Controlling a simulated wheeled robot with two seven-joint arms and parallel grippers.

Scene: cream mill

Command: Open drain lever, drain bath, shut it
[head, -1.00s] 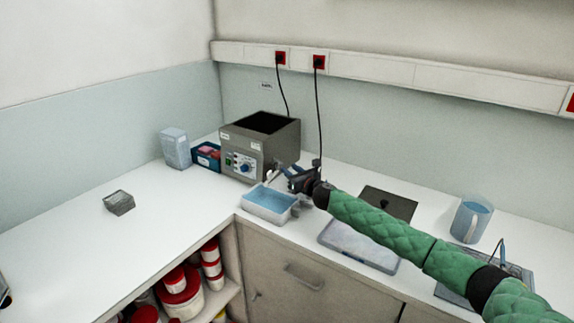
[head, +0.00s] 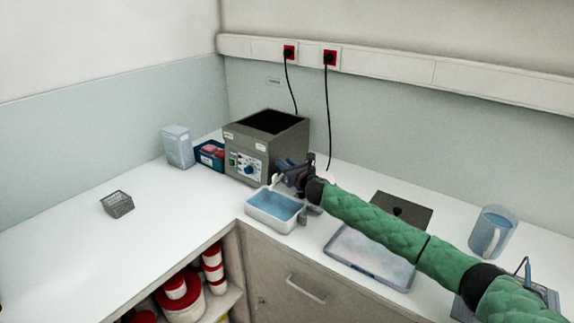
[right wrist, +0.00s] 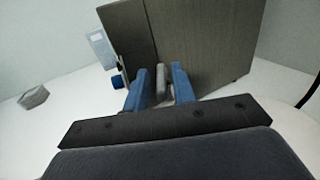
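The bath (head: 243,150) is a grey metal box with an open dark top and a front control panel with a blue knob. My right gripper (head: 281,174) is at its lower right front, above a white tray (head: 250,216) holding blue liquid. In the right wrist view, the blue fingers (right wrist: 160,84) stand apart on either side of a grey upright piece (right wrist: 161,84), apparently the drain lever. Narrow gaps show beside it, so the gripper looks open around it. The bath's wall also shows beyond the fingers (right wrist: 205,45). The bath's inside is dark. My left gripper is out of view.
A flat tray (head: 368,262) and a dark plate (head: 402,210) lie right of the gripper, under my arm. A blue jug (head: 492,232) stands farther right. A blue box (head: 210,155), a clear container (head: 178,147) and a wire basket (head: 117,204) are left. The left counter is mostly clear.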

